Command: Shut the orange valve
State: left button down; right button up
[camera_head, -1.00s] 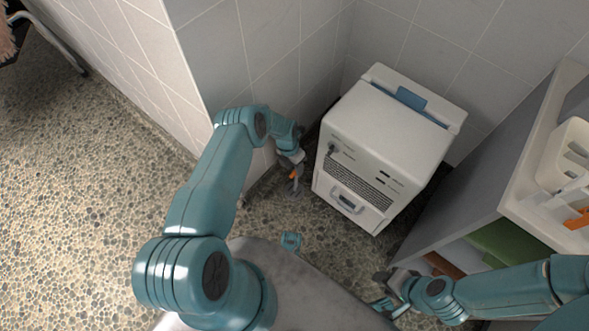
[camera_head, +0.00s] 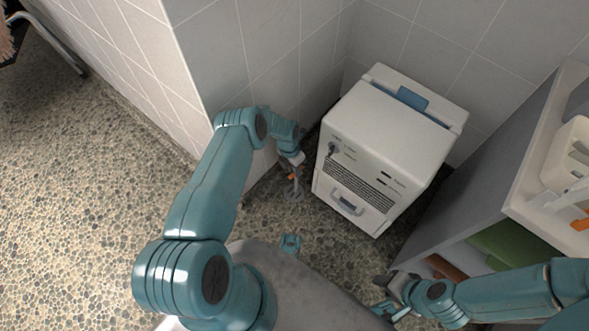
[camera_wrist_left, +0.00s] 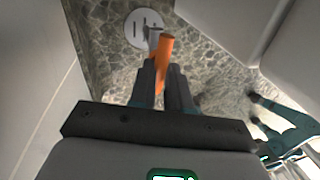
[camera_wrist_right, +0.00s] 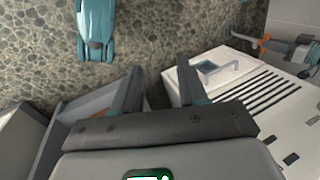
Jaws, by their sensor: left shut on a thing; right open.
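The orange valve (camera_wrist_left: 165,48) shows as an orange lever in the left wrist view, beside a grey metal stem above a round floor plate (camera_wrist_left: 143,28). In the head view the orange valve (camera_head: 292,177) is a small patch low by the wall corner, mostly hidden by my gripper. My left gripper (camera_wrist_left: 162,72) is shut on the orange lever, its fingers close together around it. It also shows in the head view (camera_head: 295,172), left of the white machine. My right gripper (camera_wrist_right: 158,78) is open and empty, near the shelf at the lower right of the head view (camera_head: 387,292).
A white boxy machine (camera_head: 385,130) stands in the corner, close to the right of my left gripper. Tiled walls (camera_head: 275,60) stand behind and left. A grey shelf unit (camera_head: 465,190) with a green folded item (camera_head: 505,245) is at right. The pebbled floor (camera_head: 80,200) at left is clear.

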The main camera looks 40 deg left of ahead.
pick_arm(q)
jog(key=m+b, duration=0.3)
jog(key=shift+w+f+m+g+b, duration=0.2)
jog(key=shift+m+g+b, duration=0.1)
jog(key=shift+m+b, duration=0.1)
jog(key=m+b, duration=0.2)
jog(key=m, duration=0.1)
jog(key=shift+r+m+g+y+b, duration=0.15)
jog(key=shift+m+g+y+b, duration=0.15)
pick_arm(e)
notch_tip(320, 180, down, 6)
jog(key=w+d, duration=0.1)
jog(key=shift+w+d+f+m+t, duration=0.15)
jog(key=shift+w+f+m+t, duration=0.1)
jog(key=shift+m+t, duration=0.05)
pick_arm(q)
jog(key=shift+m, duration=0.3)
pick_arm(e)
jog(key=shift+w, duration=0.15)
pick_arm(q)
jog(key=c, duration=1.1)
grip_release()
